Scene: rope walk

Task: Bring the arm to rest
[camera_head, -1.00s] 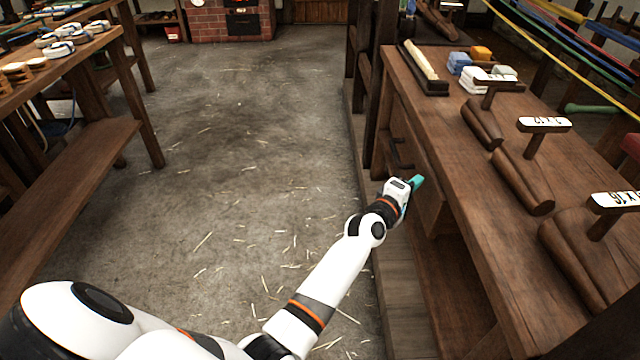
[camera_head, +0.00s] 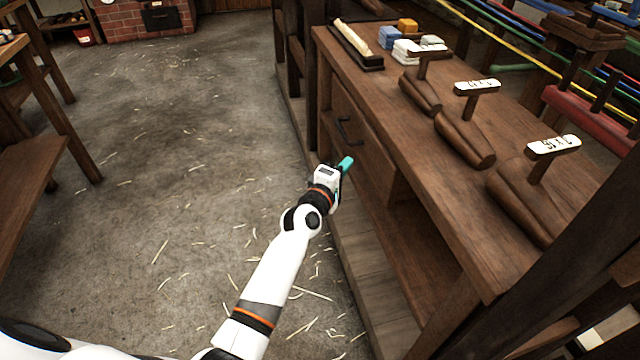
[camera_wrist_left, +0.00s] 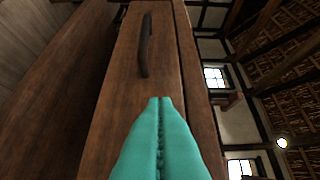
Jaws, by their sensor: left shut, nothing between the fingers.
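My left arm (camera_head: 273,270) reaches forward from the bottom of the head view. Its left gripper (camera_head: 346,164) is in front of the wooden workbench, close to the drawer front. In the left wrist view the teal fingers (camera_wrist_left: 160,103) are together with nothing between them. The drawer's dark handle (camera_wrist_left: 146,46) lies beyond the fingertips, apart from them; it also shows in the head view (camera_head: 345,131). The drawer (camera_head: 365,140) looks pulled out a little, though how far I cannot tell. My right gripper is not in view.
The workbench (camera_head: 420,140) on the right holds several wooden tapered tools with labelled handles (camera_head: 478,86), a long tray (camera_head: 357,45) and small blue, white and orange blocks. A lower shelf (camera_head: 400,220) juts under it. Straw-strewn floor (camera_head: 170,170) is open on the left.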

